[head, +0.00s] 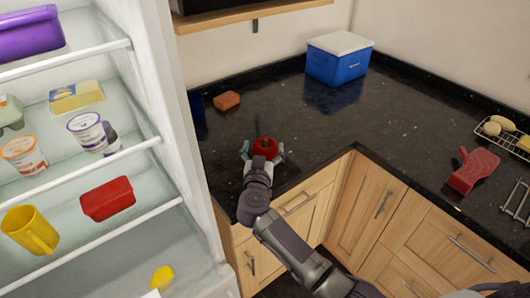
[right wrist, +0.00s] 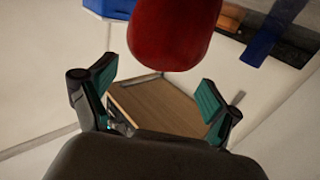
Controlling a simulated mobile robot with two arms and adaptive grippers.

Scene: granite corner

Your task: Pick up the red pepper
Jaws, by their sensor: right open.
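The red pepper (head: 265,146) sits on the dark granite counter near its front edge. In the right wrist view the red pepper (right wrist: 174,30) hangs into the top of the picture, partly cut off. My right gripper (head: 263,154) is at the pepper, with a fingertip showing on each side of it in the head view. In the right wrist view the right gripper (right wrist: 155,98) has its fingers wide apart, and the pepper appears beyond the tips. I cannot tell whether they touch it. My left gripper is not in view.
A brown sponge (head: 227,100) and a blue box with a white lid (head: 337,66) stand farther back. A red object (head: 472,170) and a wire rack (head: 490,135) are at right. An open fridge (head: 185,120) stands close at left. The middle counter is clear.

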